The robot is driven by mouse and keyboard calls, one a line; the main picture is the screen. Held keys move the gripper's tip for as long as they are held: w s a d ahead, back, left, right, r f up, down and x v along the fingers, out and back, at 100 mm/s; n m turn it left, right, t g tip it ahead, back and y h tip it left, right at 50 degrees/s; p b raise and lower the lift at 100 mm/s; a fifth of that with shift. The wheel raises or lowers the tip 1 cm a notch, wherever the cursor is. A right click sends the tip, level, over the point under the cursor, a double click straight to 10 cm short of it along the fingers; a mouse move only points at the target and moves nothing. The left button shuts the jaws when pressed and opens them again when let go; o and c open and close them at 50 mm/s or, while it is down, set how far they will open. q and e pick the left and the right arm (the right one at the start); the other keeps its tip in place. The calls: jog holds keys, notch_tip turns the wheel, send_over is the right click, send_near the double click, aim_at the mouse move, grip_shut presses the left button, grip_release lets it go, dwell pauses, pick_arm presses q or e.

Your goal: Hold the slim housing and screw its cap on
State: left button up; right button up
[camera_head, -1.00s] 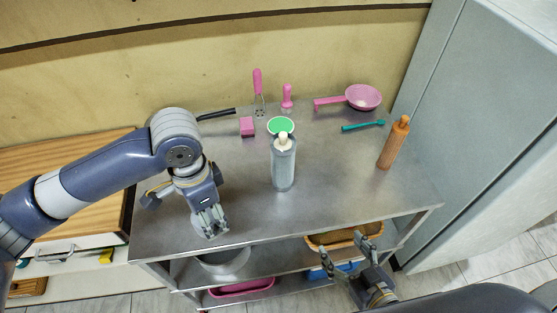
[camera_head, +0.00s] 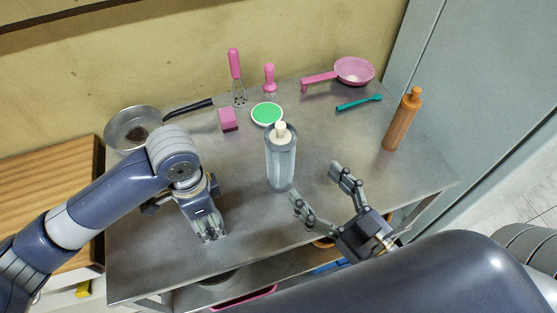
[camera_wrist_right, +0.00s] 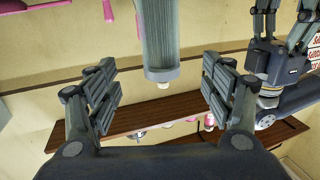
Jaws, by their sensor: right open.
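The slim housing (camera_head: 281,170) is a clear upright cylinder with a white tip on top, standing mid-table. It hangs upside down at the top of the right wrist view (camera_wrist_right: 158,40). A green disc with a white rim (camera_head: 266,114) lies behind it; I cannot tell whether it is the cap. My right gripper (camera_head: 315,182) is open and empty, its fingers spread at the front right of the housing, apart from it. My left gripper (camera_head: 211,235) points down over the table's front left, away from the housing. Its fingers look apart in the right wrist view.
The table (camera_head: 240,215) is clear around the housing.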

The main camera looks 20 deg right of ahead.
aim_at(290, 157)
pick_arm(q)
jog(key=shift+w, duration=0.15)
jog(key=shift+r+p, duration=0.85)
jog(key=shift+p, duration=0.1)
pick_arm(e)
jog(key=x, duration=0.7)
jog(key=shift+f, duration=0.1)
pick_arm(q)
jog(key=shift+r+p, duration=0.9)
pick_arm(e)
jog(key=x, duration=0.4)
jog(key=shift+w+a+r, duration=0.15)
jog(key=shift+w+r, duration=0.05)
jog(key=shift+w+a+f, duration=0.15)
jog(key=shift+w, duration=0.25)
jog(key=shift+c, duration=0.4)
